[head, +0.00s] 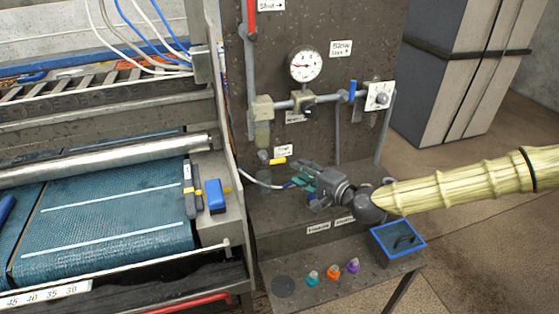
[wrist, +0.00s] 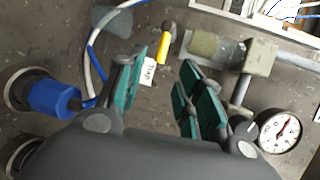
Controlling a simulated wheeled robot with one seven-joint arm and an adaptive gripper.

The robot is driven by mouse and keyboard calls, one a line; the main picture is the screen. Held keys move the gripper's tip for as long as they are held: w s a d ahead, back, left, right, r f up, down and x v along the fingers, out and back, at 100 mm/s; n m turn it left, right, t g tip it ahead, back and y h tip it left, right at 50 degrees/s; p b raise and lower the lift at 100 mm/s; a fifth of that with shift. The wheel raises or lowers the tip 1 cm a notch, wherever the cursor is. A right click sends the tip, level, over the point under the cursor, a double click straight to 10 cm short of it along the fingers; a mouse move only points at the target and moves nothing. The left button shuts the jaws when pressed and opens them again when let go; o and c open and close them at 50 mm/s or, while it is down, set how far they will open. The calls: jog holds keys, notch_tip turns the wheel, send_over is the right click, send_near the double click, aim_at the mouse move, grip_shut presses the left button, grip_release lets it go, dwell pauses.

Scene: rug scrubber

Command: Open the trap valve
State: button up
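The trap valve (head: 277,161) has a small yellow handle under a white label (head: 283,150) on the dark panel, below the filter bowl. In the wrist view the yellow handle (wrist: 166,42) is near the top, beyond the gap between my fingers, with the label (wrist: 148,71) close by. My gripper (head: 297,177) is in front of the panel, just below and to the right of the handle in the head view. In the wrist view its green-padded fingers (wrist: 165,88) are apart with nothing between them. The gripper appears apart from the handle.
A pressure gauge (head: 305,65), a grey pipe (head: 333,97) and a blue lever (head: 352,90) are above my gripper. A white hose (head: 262,183) runs left of it. A shelf below holds a blue-rimmed tray (head: 380,236) and several coloured bottles (head: 333,272).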

aim_at(279, 161)
jog(key=p+x, duration=0.3)
jog(key=x, duration=0.7)
jog(key=shift+w+a, duration=0.2)
jog(key=shift+w, duration=0.15)
jog(key=shift+c, duration=0.2)
grip_shut()
